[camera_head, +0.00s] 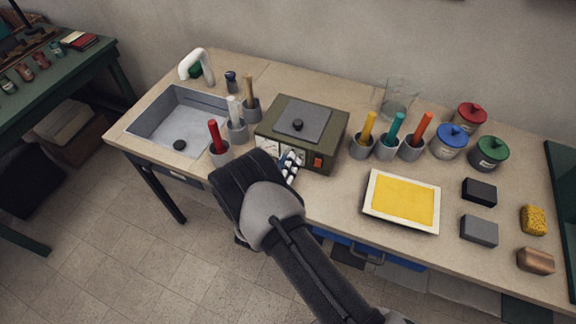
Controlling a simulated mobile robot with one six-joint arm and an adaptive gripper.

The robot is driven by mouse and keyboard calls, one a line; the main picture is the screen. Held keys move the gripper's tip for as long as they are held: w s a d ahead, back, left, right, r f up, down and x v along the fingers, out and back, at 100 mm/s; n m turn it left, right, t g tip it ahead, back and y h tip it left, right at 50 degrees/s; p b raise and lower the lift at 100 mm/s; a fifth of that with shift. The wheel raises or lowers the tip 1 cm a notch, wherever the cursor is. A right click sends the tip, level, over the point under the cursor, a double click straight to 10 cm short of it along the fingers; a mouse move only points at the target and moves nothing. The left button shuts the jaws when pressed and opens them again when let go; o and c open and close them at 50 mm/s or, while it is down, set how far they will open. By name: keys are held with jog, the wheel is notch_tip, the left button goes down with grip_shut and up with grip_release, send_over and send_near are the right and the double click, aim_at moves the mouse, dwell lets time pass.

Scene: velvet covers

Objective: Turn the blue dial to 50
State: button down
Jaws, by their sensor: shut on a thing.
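The olive-green box (334,124) stands on the bench with a grey plate and a black knob on top. Its front carries pale dial faces (270,143) and a red switch (318,162) at the right. My gripper (288,164) is at the middle of this front, left of the red switch, with its fingers closed around the blue dial. The fingers and wrist cover the dial, so its pointer and the reading cannot be made out.
Cups with a red (215,136), a white and a tan handle stand left of the box. Cups with yellow (367,127), teal and orange handles stand right of it. A yellow-filled tray (373,210) lies at the front right. A sink (150,126) is at the left.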

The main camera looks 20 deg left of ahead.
jog(key=shift+n, duration=0.5)
jog(key=c, duration=1.3)
grip_release()
jog(key=shift+s, duration=0.1)
jog(key=s, duration=0.8)
jog(key=s+a, duration=0.1)
jog(key=s, duration=0.3)
jog(key=shift+w, duration=0.1)
